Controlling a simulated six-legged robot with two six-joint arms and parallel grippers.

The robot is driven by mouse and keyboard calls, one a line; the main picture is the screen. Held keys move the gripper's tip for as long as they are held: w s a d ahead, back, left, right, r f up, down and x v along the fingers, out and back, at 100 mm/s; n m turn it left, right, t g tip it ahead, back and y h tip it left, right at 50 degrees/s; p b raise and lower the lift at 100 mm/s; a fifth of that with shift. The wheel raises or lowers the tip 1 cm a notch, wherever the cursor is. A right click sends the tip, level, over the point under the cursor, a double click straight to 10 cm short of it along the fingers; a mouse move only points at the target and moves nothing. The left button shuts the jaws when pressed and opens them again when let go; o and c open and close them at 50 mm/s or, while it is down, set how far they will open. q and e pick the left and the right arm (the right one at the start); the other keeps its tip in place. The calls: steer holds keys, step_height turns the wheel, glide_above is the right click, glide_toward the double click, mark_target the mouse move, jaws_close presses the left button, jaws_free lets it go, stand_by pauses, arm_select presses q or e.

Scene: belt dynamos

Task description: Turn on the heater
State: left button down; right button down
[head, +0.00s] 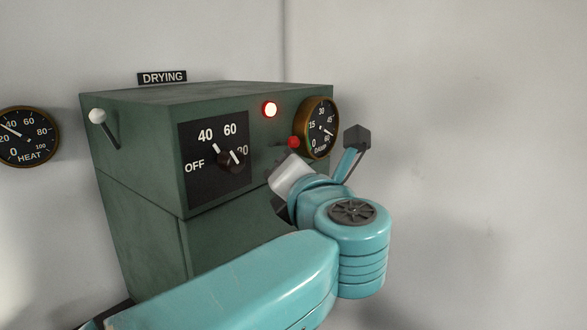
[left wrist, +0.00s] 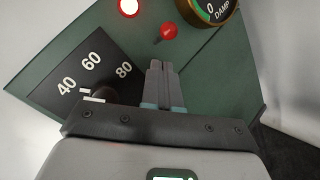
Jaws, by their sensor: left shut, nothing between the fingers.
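The heater is a green cabinet (head: 135,235) under a DRYING sign (head: 162,77). Its dark dial plate (head: 190,140) reads OFF, 40, 60, 80, with a dark knob (head: 231,161); its exact setting is unclear. A red lamp (head: 270,109) glows, also in the left wrist view (left wrist: 129,7). A red ball on a short stem (head: 294,142) sits right of the dial; it also shows in the left wrist view (left wrist: 168,32). My left gripper (left wrist: 163,68) is shut and empty, its fingertips just below the red ball. My right gripper is out of view.
A white-knobbed lever (head: 98,116) is on the cabinet's left side. A HEAT gauge (head: 28,137) on the wall points between 20 and 40. A DAMP gauge (head: 319,127) sits at the cabinet's right edge, close to the red ball. The wall at right is bare.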

arm_select(q)
steer(key=b+v, duration=0.3)
steer(key=v, duration=0.7)
steer(key=shift+s+f, duration=0.25)
steer(key=shift+f, duration=0.1)
